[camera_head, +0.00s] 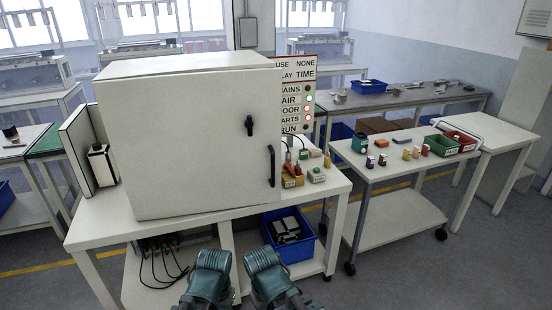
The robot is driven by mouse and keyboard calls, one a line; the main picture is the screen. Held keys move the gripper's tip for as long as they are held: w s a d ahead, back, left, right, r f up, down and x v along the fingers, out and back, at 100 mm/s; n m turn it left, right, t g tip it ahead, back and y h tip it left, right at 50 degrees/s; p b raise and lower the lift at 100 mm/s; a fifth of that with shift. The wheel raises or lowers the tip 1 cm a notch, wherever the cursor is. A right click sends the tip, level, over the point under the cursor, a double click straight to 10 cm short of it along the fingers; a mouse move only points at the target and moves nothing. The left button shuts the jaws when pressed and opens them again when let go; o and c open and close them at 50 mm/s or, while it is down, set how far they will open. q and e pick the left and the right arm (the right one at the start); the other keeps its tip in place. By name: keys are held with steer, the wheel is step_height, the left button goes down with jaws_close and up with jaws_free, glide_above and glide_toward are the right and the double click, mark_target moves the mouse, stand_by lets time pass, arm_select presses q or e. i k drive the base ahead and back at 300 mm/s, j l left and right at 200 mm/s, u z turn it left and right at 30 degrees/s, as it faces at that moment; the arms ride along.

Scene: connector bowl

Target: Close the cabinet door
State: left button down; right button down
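A white box cabinet (190,150) stands on a white table (330,192). Its broad front panel faces me and carries a black latch (249,126) and a black bar handle (271,166) near the right edge. The front looks flush with the body, but I cannot tell whether the door is fully shut. A grey-white upright panel (76,150) stands at the cabinet's left side. My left gripper (212,260) and my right gripper (262,258) are side by side at the bottom, in front of the table and apart from the cabinet. Their finger gaps are not clear.
A sign with lights (297,95) and small coloured parts stand right of the cabinet. A blue bin (288,236) and black cables sit on the lower shelf. A wheeled cart (395,165) on the right holds green and red bins. Floor is clear at lower right.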

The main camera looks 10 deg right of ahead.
mark_target(181, 145)
steer(key=i+l+u, duration=0.15)
steer(key=i, duration=0.25)
steer(key=i+l+u, duration=0.15)
steer(key=i+l, duration=0.2)
steer(key=i, duration=0.05)
